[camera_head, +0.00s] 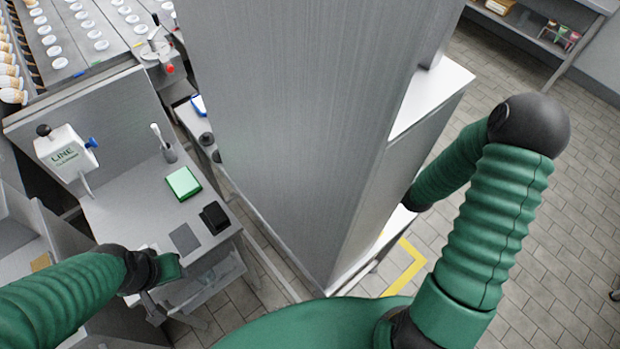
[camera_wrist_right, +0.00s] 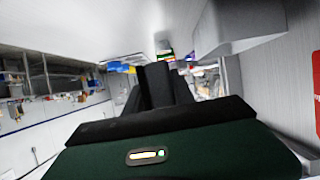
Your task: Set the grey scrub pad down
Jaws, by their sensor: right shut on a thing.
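My right gripper (camera_wrist_right: 162,86) shows in the right wrist view as dark, blurred fingers close together. It is shut on a dark grey thing, taken to be the grey scrub pad, whose outline I cannot separate from the fingers. In the head view my right forearm passes behind the tall grey panel, so this gripper and its load are hidden there. My left gripper (camera_head: 152,302) is low at the left in the head view, by the bench's front edge; its finger gap is unclear. A flat dark grey rectangle (camera_head: 185,238) lies on the bench (camera_head: 130,215).
The tall grey panel (camera_head: 300,120) blocks the middle. Tiled floor (camera_head: 560,210) is open at right. A shelf (camera_head: 535,30) stands far right.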

